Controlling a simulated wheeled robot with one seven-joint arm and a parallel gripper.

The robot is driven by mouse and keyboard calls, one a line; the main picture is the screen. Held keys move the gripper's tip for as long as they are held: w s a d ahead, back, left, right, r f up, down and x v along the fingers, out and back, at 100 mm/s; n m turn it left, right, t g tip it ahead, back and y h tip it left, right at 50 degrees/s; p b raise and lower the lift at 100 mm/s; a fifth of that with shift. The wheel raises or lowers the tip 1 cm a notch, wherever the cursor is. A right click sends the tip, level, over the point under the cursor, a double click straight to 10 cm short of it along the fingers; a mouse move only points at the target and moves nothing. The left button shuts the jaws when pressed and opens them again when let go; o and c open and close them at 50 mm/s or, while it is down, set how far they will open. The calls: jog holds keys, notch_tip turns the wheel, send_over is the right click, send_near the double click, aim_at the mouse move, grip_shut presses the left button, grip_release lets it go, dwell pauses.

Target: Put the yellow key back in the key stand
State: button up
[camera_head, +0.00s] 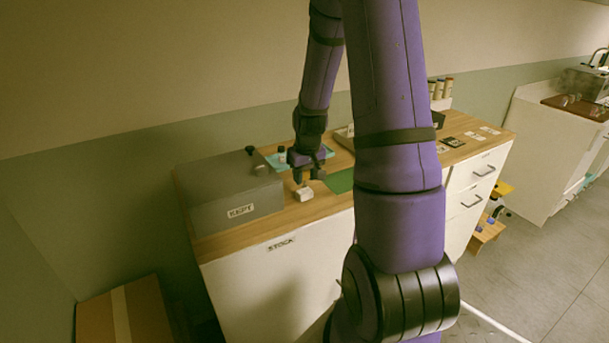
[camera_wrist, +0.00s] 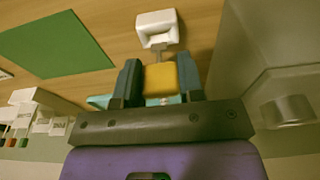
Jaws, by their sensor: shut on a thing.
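My gripper (camera_wrist: 159,80) is shut on the yellow key (camera_wrist: 161,79), whose blocky yellow end shows between the two fingers in the wrist view. The small white key stand (camera_wrist: 157,23) sits on the wooden counter beyond the fingertips, with a slot-like opening on its near side. In the head view my gripper (camera_head: 308,173) is just above the white stand (camera_head: 304,194), by the counter's front edge. The yellow key is too small to make out in the head view, and the wrist view does not show whether it touches the stand.
A grey box (camera_head: 207,205) labelled KEPT stands on the counter left of the stand. A green mat (camera_head: 340,181) lies to the right. A teal tray (camera_head: 270,160) with small bottles is behind my gripper. My arm hides part of the counter.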

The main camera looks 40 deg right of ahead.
aim_at(305, 180)
jog(key=shift+f, duration=1.65)
jog(key=o, duration=1)
notch_tip(305, 180, up, 11)
jog(key=s, duration=0.1)
jog(key=shift+s+a, duration=0.2)
jog(key=shift+s, duration=0.1)
jog(key=shift+f, duration=0.1)
